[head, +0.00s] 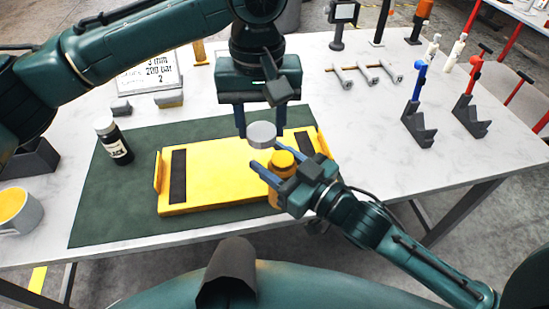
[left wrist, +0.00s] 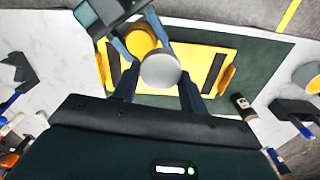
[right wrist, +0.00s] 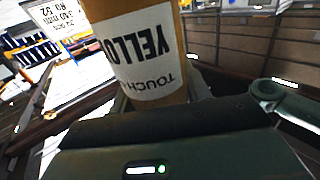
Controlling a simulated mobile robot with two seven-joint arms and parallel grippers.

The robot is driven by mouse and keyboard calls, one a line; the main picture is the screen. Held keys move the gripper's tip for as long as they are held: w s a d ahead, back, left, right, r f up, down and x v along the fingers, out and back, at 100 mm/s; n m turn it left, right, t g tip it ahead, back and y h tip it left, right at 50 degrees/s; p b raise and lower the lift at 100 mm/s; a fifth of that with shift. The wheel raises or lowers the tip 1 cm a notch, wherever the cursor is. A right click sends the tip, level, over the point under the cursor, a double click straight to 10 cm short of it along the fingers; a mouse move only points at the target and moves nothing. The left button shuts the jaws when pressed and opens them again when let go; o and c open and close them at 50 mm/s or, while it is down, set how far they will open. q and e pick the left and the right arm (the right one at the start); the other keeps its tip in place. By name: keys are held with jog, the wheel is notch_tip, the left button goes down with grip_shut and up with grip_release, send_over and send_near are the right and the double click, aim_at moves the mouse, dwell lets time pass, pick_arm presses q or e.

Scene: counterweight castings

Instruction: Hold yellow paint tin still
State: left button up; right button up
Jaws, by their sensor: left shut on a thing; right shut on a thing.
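The yellow paint tin (head: 276,185) is above the front right part of the yellow tray, between the fingers of my right gripper (head: 269,160), which is shut on it. In the right wrist view the tin (right wrist: 150,55) fills the top middle, its white label upside down. Its round yellow top (left wrist: 141,38) shows in the left wrist view. My left gripper (head: 260,122) is shut on a round grey lid-like piece (head: 262,134), just behind and above the tin. That piece (left wrist: 160,70) appears apart from the tin. The tin's base is partly hidden by my right gripper.
The yellow tray (head: 215,180) lies on a dark green mat (head: 100,215). A dark jar (head: 114,143) stands at left, with a mug (head: 18,212) nearer. Blue (head: 417,110) and red (head: 471,100) tools stand in holders at right.

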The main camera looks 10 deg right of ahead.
aim_at(282, 157)
pick_arm(q)
jog(key=d, duration=0.1)
jog(key=d+r, duration=0.1)
jog(key=s+d, duration=0.1)
jog(key=shift+d+r, duration=0.2)
jog(key=shift+r, duration=0.2)
jog(key=shift+f, duration=2.05)
jog(key=shift+f, duration=0.85)
jog(key=shift+f, duration=0.6)
